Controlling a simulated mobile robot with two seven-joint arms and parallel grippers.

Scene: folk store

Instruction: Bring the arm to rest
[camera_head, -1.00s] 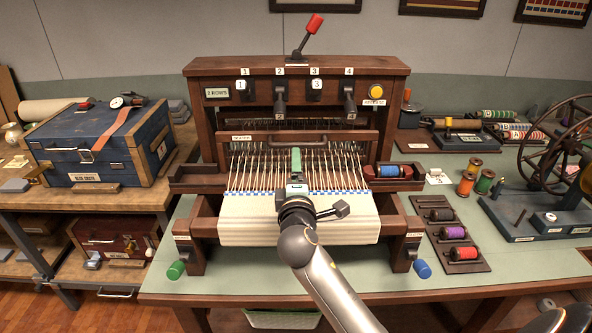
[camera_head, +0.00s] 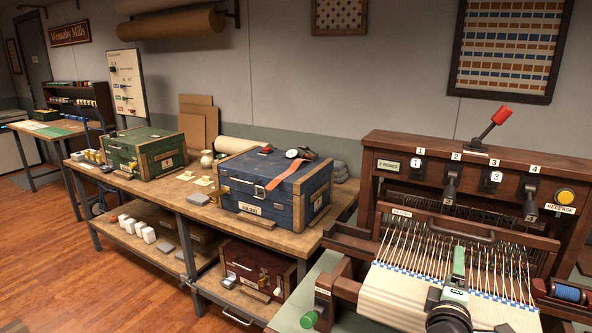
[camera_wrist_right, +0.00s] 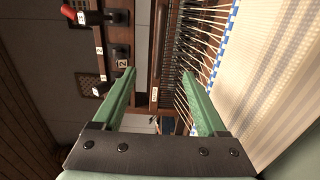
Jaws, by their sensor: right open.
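My right gripper (camera_head: 457,266) is over the front of the wooden loom (camera_head: 392,149), above its white cloth and threads. In the right wrist view my right gripper (camera_wrist_right: 170,100) has its two green fingers spread wide apart with nothing between them. The loom's threads (camera_wrist_right: 192,70) and cloth (camera_wrist_right: 285,70) show beyond the fingers. The head view shows the wrist and only a little of the fingers. My left gripper is not in view.
A blue crate (camera_head: 262,207) and a green crate (camera_head: 122,160) stand on the wooden bench (camera_head: 190,213) to the left. The loom has a red-knobbed lever (camera_head: 490,128), numbered levers and a yellow release button (camera_head: 565,197). A blue spool (camera_head: 568,292) sits at the right.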

